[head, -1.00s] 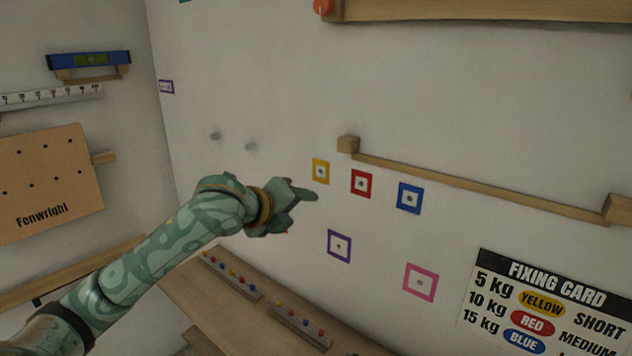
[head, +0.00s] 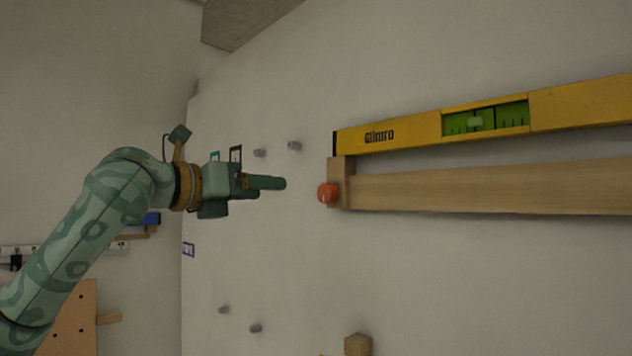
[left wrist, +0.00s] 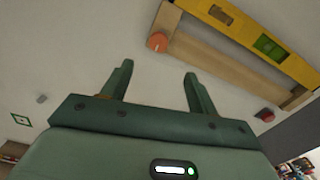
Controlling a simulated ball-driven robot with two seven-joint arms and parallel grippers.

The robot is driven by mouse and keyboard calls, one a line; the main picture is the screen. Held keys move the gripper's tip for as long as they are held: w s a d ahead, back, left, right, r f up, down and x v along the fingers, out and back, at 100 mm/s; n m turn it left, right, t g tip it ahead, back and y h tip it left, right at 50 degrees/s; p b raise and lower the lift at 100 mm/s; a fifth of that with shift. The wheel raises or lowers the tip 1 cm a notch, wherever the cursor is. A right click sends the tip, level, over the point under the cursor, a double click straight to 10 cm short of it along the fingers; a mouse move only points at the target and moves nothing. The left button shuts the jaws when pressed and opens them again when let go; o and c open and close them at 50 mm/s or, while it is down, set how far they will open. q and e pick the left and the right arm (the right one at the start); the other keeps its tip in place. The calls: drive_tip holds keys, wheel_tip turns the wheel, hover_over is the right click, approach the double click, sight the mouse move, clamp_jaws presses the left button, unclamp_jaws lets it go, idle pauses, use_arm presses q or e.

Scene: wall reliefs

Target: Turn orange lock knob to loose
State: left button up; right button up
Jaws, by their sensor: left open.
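The orange lock knob (head: 327,193) sits at the left end of a wooden rail (head: 480,188) on the wall. It also shows in the left wrist view (left wrist: 157,42), beyond and between the directions of the fingertips. My left gripper (head: 283,183) points right at the knob with a gap between them. In the left wrist view my left gripper (left wrist: 158,70) has its two fingers apart with nothing between them. The knob's marking is too small to read. My right gripper is in neither view.
A yellow spirit level (head: 590,105) rests just above the rail. A second reddish knob (left wrist: 265,115) shows at the rail's other end. Grey pegs (head: 294,146) stick out of the wall. A wooden block (head: 357,344) is below.

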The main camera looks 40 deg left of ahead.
use_arm(q)
drive_tip(key=p, duration=0.2)
approach(324, 193)
drive_tip(key=w, duration=0.2)
drive_tip(key=w+p, duration=0.1)
drive_tip(key=w, duration=0.1)
drive_tip(key=w+p, duration=0.1)
drive_tip(key=w, duration=0.1)
drive_tip(key=shift+w+d+r, duration=0.2)
drive_tip(key=shift+w+d, duration=0.1)
drive_tip(key=shift+w, duration=0.1)
drive_tip(key=shift+w+p, duration=0.3)
drive_tip(key=shift+p, duration=0.1)
drive_tip(key=shift+w+f, duration=0.15)
drive_tip(key=shift+w, duration=0.35)
drive_tip(key=c, duration=1)
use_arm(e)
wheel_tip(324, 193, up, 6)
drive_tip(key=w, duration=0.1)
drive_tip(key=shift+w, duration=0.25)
